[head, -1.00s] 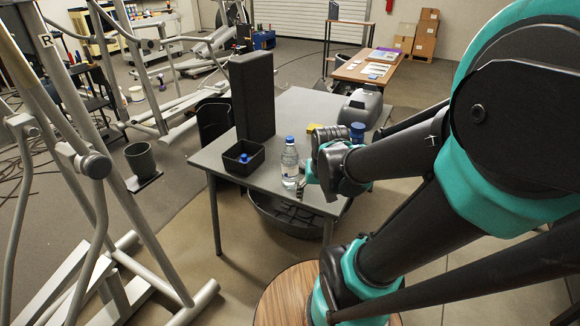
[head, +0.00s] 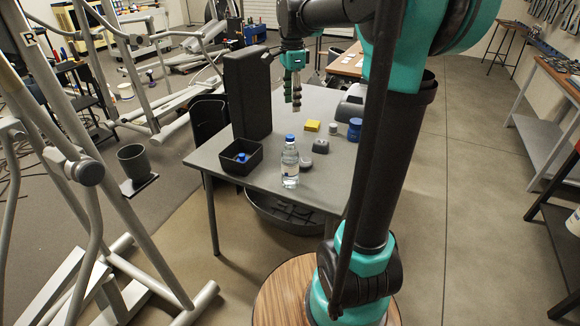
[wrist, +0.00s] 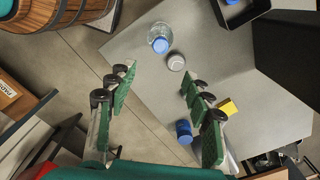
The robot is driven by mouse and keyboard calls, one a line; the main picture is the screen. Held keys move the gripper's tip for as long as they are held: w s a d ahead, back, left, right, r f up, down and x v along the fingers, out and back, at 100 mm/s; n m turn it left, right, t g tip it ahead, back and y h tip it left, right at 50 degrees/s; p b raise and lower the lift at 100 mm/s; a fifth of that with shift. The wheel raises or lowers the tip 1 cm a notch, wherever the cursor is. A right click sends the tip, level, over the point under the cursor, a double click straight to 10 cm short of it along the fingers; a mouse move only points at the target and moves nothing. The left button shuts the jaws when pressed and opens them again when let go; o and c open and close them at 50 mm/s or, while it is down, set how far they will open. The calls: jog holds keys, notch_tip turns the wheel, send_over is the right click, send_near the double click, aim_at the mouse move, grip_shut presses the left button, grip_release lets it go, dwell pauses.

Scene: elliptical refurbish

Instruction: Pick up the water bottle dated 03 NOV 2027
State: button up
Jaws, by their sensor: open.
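A clear water bottle (head: 290,163) with a blue cap and pale label stands upright near the front edge of the grey table (head: 217,158). Its date cannot be read. In the wrist view the bottle (wrist: 160,38) appears from above, beyond the fingertips. My gripper (head: 293,104) points down above the far part of the table, behind the bottle and apart from it. In the wrist view its green-padded fingers (wrist: 158,80) are spread with nothing between them.
A grey-white round item (head: 321,146), a yellow block (head: 312,126) and a blue container (head: 355,130) are to the right. A dark tub (head: 275,215) sits under the table.

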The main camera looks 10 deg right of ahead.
aim_at(290, 136)
notch_tip(290, 136, down, 8)
jog(key=shift+f, duration=0.15)
jog(key=shift+s+a+f, duration=0.1)
jog(key=shift+a+f, duration=0.05)
jog(key=shift+f, duration=1.25)
jog(key=shift+a+f, duration=0.15)
jog(key=shift+f, duration=1.2)
jog(key=shift+c, duration=0.6)
grip_shut()
